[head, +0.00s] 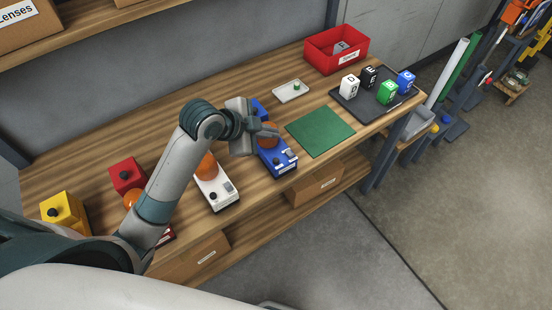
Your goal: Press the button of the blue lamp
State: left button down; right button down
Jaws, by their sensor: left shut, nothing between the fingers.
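The blue lamp (281,168) stands on the wooden bench, near its front edge. It has a blue base and an orange dome (267,142). My left gripper (274,131) is shut and empty, over the blue lamp at its dome, covering part of it. I cannot tell whether the fingers touch the lamp. My right gripper is not in view.
A white lamp (222,196) stands left of the blue one, with a red lamp (127,174) and a yellow box (64,208) farther left. A green mat (320,131) lies right. Beyond are a white tray (291,91), red bin (336,49) and dark tray (365,109) with lettered cubes.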

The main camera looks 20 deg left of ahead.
pick_arm(q)
jog(key=shift+w+r+m, duration=0.3)
jog(key=shift+w+r, duration=0.25)
jog(key=shift+r, duration=0.15)
jog(key=shift+f, duration=0.15)
send_over(272, 161)
notch_tip(272, 161, down, 7)
jog(key=shift+r, duration=0.2)
jog(key=shift+w+f+b, duration=0.1)
jog(key=shift+f+b, duration=0.7)
jog(key=shift+f, duration=0.2)
dwell(0.6)
jog(key=shift+f, duration=1.1)
dwell(1.9)
jog(key=shift+r, duration=0.15)
dwell(0.4)
